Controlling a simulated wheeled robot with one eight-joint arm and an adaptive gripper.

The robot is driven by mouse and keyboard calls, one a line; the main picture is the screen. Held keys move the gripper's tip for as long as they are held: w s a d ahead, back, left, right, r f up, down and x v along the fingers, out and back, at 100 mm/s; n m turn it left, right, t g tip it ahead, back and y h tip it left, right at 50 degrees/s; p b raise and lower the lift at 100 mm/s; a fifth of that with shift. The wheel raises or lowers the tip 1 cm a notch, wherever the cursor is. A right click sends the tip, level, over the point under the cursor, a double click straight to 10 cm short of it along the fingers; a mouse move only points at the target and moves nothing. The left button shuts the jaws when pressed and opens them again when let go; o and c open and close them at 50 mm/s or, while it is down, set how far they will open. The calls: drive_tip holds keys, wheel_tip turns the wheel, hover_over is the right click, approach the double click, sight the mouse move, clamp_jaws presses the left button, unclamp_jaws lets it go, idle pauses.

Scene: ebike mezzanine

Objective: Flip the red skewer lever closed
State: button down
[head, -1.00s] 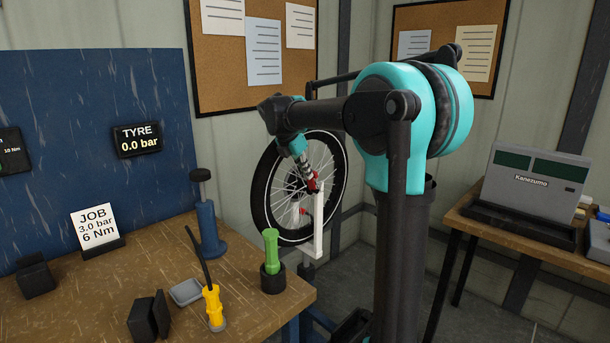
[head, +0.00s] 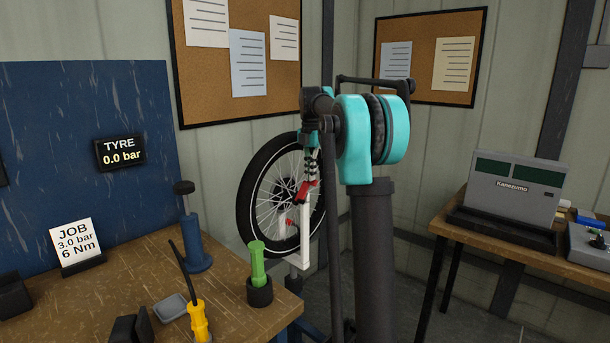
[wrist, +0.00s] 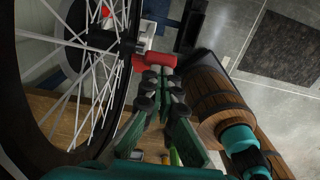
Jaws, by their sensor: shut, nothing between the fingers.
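The red skewer lever (head: 302,193) is at the hub side of the spoked wheel (head: 254,205), by the top of a white upright post (head: 306,235). In the wrist view the red lever (wrist: 154,61) lies just beyond my fingertips, with its wide end over them. My gripper (head: 311,175) points down at the lever, and in the wrist view my gripper (wrist: 158,72) has its fingers together with nothing between them. The tips look very close to the lever; I cannot tell whether they touch. The lever's far end and pivot are partly hidden.
The wheel's tyre and spokes (wrist: 85,75) are close at the left of my gripper. A brown banded round thing (wrist: 222,98) is close on the right. The workbench (head: 225,300) holds a green-handled tool (head: 257,262) and a yellow-handled tool (head: 198,320).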

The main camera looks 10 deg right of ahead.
drive_tip(key=shift+w+d+f, duration=0.4)
drive_tip(key=shift+w+d, duration=0.15)
drive_tip(key=shift+d, duration=0.2)
drive_tip(key=w+d+f+g+y, duration=0.1)
drive_tip(key=w+d+f, duration=0.2)
drive_tip(key=f, duration=0.4)
drive_tip(key=shift+d, duration=0.6)
drive_tip(key=shift+s, duration=0.1)
